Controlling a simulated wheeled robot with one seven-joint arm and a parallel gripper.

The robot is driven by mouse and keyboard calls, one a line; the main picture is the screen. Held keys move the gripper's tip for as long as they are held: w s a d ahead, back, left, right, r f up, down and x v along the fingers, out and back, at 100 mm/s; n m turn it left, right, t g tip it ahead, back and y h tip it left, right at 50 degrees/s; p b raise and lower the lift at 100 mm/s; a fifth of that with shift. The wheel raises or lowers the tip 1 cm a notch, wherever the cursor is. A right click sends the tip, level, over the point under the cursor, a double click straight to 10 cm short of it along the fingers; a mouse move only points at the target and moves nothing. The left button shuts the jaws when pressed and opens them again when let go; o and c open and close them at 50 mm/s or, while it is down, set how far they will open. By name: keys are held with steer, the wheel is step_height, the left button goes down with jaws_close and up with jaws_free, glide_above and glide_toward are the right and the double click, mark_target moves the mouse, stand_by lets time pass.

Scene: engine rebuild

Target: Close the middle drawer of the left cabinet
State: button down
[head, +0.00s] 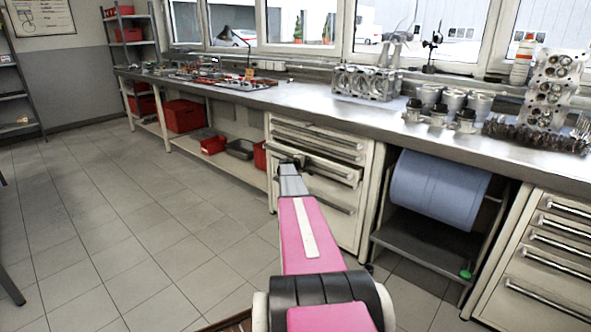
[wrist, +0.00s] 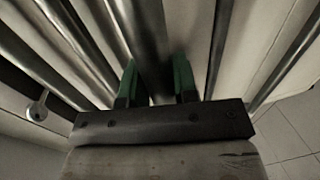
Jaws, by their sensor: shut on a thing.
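The left cabinet (head: 345,225) is a cream drawer unit under the workbench, with long metal handles. Its middle drawer (head: 340,174) appears to stand out a little from the front; my arm hides part of it, so I cannot tell exactly how far. My gripper (head: 297,161) is at the drawer fronts, near the left end of this drawer. In the wrist view, the green fingers of my gripper (wrist: 155,82) lie on either side of a metal handle bar (wrist: 146,35) and are shut on it. More handle bars run on both sides.
A blue roll (head: 438,188) sits on a stand right of the cabinet. Another drawer cabinet (head: 545,262) is at the far right. Engine parts (head: 365,82) stand on the workbench (head: 290,97). Red bins (head: 183,115) are on the lower shelf. The tiled floor at left is clear.

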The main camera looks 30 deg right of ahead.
mark_target(315, 157)
steer(key=x, duration=0.2)
steer(key=r+x, duration=0.1)
steer(key=x, duration=0.4)
steer(key=shift+d+r, duration=0.1)
steer(key=shift+r, duration=0.05)
steer(key=c, duration=0.9)
jaws_free()
steer(key=shift+w+d, duration=0.1)
steer(key=shift+r, duration=0.1)
steer(key=v, duration=1.1)
